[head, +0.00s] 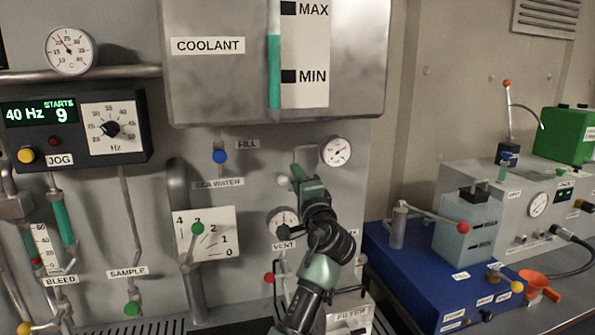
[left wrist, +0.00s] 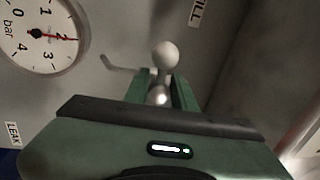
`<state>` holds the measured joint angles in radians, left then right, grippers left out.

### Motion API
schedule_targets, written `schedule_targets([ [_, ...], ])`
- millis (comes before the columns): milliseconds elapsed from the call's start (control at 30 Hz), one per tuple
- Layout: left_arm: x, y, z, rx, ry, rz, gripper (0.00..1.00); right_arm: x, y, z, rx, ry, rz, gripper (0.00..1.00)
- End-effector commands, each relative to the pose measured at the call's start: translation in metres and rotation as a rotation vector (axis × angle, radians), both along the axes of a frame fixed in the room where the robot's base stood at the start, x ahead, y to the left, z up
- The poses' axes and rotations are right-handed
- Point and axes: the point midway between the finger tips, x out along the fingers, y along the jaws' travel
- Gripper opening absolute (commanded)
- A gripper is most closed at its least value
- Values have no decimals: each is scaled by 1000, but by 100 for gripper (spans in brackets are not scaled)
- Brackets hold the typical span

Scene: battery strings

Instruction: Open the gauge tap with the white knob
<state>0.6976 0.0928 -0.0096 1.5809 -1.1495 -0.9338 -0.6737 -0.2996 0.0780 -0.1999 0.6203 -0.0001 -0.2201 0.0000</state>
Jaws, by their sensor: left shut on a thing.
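The white knob (head: 283,180) is on the wall panel below the coolant tank, at the tip of my left gripper (head: 294,175). In the left wrist view the round white knob (left wrist: 165,55) shows on a short metal stem just beyond the fingertips. The green fingers of my left gripper (left wrist: 161,88) are shut on this tap handle, around its stem. A round gauge (head: 337,151) sits to the upper right of the gripper. A bar gauge (left wrist: 42,33) also shows in the left wrist view, its red needle near 2. My gripper and arm hide the tap's body in the head view.
A blue knob (head: 219,157), a green knob (head: 197,228) and a red knob (head: 269,277) are on the panel nearby. The VENT gauge (head: 283,221) is partly behind my arm. A blue unit (head: 415,270) stands on the bench to the right.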

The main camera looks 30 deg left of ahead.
Motion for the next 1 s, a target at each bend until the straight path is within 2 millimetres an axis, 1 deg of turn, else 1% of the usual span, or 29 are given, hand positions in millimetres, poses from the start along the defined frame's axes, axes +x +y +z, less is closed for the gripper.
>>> schedule_targets([
  [33, 0, 1, 3, 13, 14, 1, 0, 0, 0, 5, 0, 0, 0, 36],
  [200, 0, 0, 2, 43, 49, 0, 0, 0, 0, 10, 0, 0, 0, 36],
  [733, 0, 0, 1, 57, 64, 1, 0, 0, 0, 11, 0, 1, 1, 36],
  [767, 0, 0, 1, 57, 64, 1, 31, 0, 0, 11, 0, 1, 1, 36],
  [1000, 0, 0, 1, 56, 64, 1, 31, -1, -1, 11, -1, 1, 1, 36],
])
